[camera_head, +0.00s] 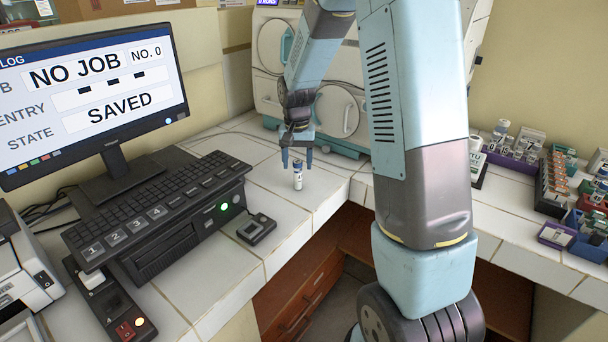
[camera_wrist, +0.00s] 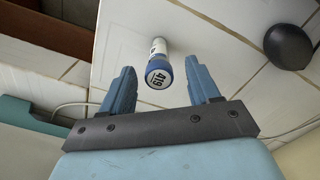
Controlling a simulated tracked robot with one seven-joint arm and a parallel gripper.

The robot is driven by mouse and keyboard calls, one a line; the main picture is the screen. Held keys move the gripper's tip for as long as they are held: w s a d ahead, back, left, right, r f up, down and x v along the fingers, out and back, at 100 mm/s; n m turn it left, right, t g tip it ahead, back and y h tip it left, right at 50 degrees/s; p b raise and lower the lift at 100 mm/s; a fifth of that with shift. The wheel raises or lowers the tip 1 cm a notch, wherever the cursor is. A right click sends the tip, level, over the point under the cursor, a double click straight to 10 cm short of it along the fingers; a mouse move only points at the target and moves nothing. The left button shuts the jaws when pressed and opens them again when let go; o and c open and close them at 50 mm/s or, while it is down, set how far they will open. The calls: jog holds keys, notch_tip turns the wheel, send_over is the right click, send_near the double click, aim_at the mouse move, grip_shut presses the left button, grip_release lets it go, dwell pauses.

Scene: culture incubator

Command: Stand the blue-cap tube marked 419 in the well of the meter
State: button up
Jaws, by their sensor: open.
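The blue-cap tube (camera_head: 298,178) stands upright on the white tiled counter in the head view. In the wrist view its blue cap (camera_wrist: 158,70) faces me and reads 419. My gripper (camera_head: 297,162) is open just above the tube, pointing down. In the wrist view my gripper (camera_wrist: 161,68) has a finger on each side of the cap, with gaps showing on both sides. I cannot tell for sure which device is the meter, and no well is clearly visible.
A small black box (camera_head: 257,229) lies left of the tube, near the counter edge. A keyboard (camera_head: 158,204) and a monitor (camera_head: 90,95) stand further left. A pale incubator (camera_head: 268,60) is behind. Racks of vials (camera_head: 512,150) fill the right counter. A black switch box (camera_head: 112,308) sits lower left.

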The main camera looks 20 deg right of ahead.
grip_shut()
dwell(0.6)
